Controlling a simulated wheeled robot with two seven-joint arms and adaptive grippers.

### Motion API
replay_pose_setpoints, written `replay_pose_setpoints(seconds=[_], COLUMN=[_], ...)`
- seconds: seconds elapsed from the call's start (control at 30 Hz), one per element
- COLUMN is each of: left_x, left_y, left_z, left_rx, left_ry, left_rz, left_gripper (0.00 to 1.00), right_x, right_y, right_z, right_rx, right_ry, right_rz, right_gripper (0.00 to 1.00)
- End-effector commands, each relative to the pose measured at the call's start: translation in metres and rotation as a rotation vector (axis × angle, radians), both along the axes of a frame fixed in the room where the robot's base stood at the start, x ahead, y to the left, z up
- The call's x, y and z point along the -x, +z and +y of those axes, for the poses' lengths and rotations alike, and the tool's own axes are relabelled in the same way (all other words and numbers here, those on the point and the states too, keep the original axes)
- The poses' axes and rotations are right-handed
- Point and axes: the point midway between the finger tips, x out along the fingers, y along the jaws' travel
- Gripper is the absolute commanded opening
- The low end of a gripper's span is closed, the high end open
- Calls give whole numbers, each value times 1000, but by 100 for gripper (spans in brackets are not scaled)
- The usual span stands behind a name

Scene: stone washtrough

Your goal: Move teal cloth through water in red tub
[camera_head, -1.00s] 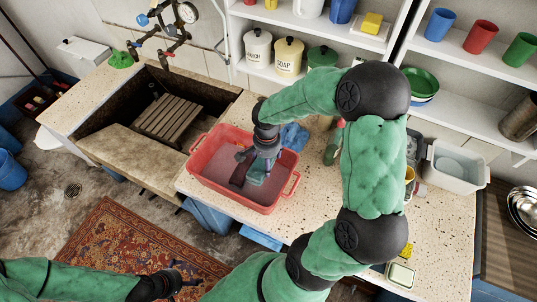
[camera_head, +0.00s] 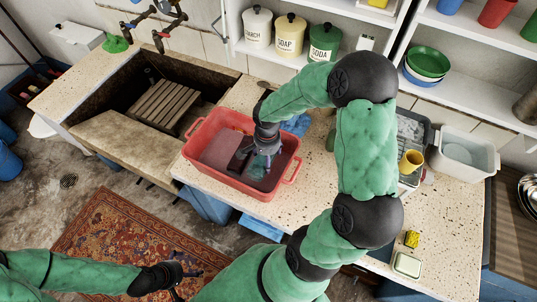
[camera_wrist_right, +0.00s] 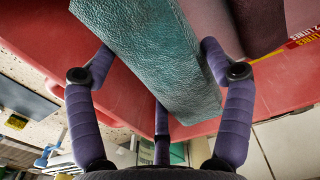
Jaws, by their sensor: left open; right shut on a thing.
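The red tub (camera_head: 232,181) stands on the speckled counter, with greyish-pink water (camera_head: 222,150) inside. My right gripper (camera_head: 266,158) reaches down into the tub toward its right half. It is shut on the teal cloth (camera_head: 257,170), which hangs down in the tub. In the right wrist view the teal cloth (camera_wrist_right: 160,65) lies between the fingers, with the red tub wall (camera_wrist_right: 40,30) around it. How deep the cloth sits in the water is hard to tell. My left gripper (camera_head: 186,283) is open and empty at the bottom, above the rug.
A stone trough with a slatted wooden rack (camera_head: 165,106) lies left of the tub. A blue cloth (camera_head: 297,125) lies behind the tub. The counter's front right is mostly clear.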

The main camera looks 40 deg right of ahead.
Motion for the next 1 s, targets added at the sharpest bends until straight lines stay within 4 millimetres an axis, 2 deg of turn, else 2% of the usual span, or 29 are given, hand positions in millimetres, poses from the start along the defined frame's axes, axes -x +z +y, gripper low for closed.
replay_pose_setpoints(seconds=[0.03,0.53,0.7,1.0], left_x=[0,0,0,0], left_y=[-5,-33,-47,-58], left_z=[0,0,0,0], left_rx=[0,0,0,0], left_ry=[0,0,0,0], left_rz=[0,0,0,0], left_gripper=[100,100,100,100], right_x=[0,0,0,0], right_y=[-7,-50,-64,-75], right_z=[0,0,0,0], right_rx=[0,0,0,0], right_ry=[0,0,0,0], right_rz=[0,0,-1,0], right_gripper=[43,43,43,43])
